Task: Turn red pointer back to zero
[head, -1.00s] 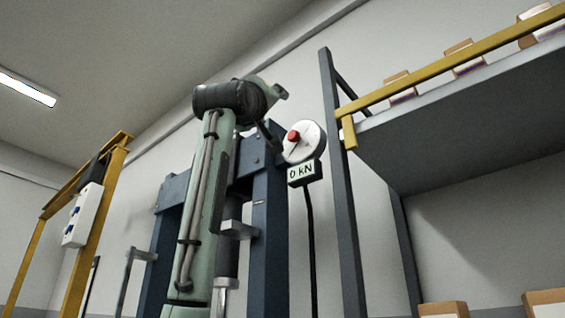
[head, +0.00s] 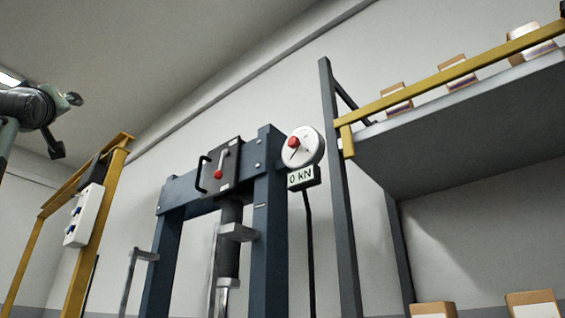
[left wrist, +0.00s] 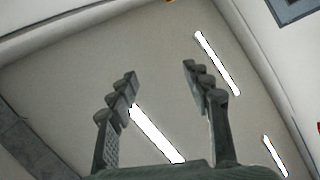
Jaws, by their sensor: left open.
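The gauge (head: 311,150) is a round white dial on the upper right side of a blue press frame in the head view. A red knob (head: 293,141) sits on the left part of its face. A thin dark mark runs beside the knob; its exact reading is too small to tell. A label under the dial (head: 301,178) reads "0 kN". My left gripper is open and empty in the left wrist view (left wrist: 160,82), with ceiling lights behind it. In the head view my left arm is at the far left edge, well apart from the gauge. My right gripper is not in view.
The blue press frame (head: 270,215) carries a dark panel (head: 228,158) with a handle and a red-knobbed lever. A yellow frame (head: 95,215) with a white switch box (head: 84,215) stands left. A shelf (head: 450,110) with boxes juts out on the right. The space before the gauge is clear.

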